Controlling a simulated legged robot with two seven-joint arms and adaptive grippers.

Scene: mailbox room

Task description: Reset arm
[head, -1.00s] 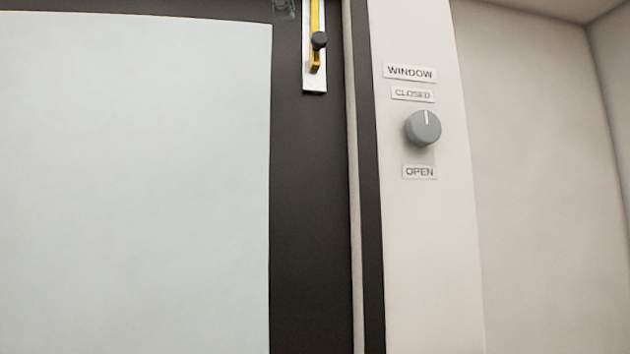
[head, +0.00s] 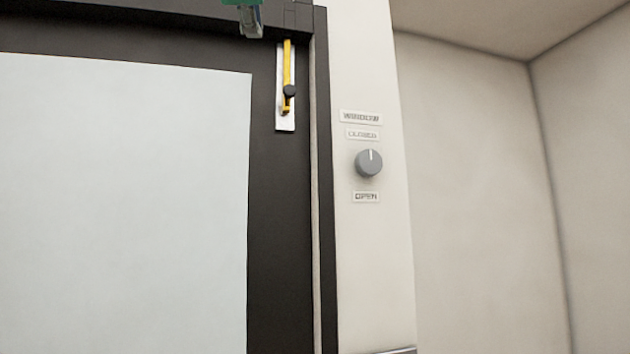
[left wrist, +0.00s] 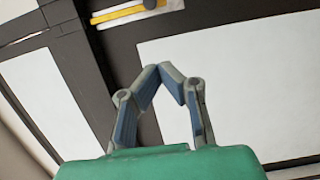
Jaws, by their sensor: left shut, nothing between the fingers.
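My left gripper (head: 251,22) shows at the top edge of the head view, green with grey fingers, in front of the dark window frame. In the left wrist view, its fingers (left wrist: 162,72) lean together and meet at the tips, with nothing between them. It appears apart from the yellow latch (head: 287,75), which has a black knob and sits on a white plate. The latch also shows at the top of the left wrist view (left wrist: 122,12). My right gripper is in neither view.
A dark frame (head: 278,220) surrounds a pale panel (head: 120,200). On the white post to its right is a grey knob (head: 369,163), its white mark pointing up, between CLOSED and OPEN labels under a WINDOW label. A bare beige wall (head: 470,180) stands farther right.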

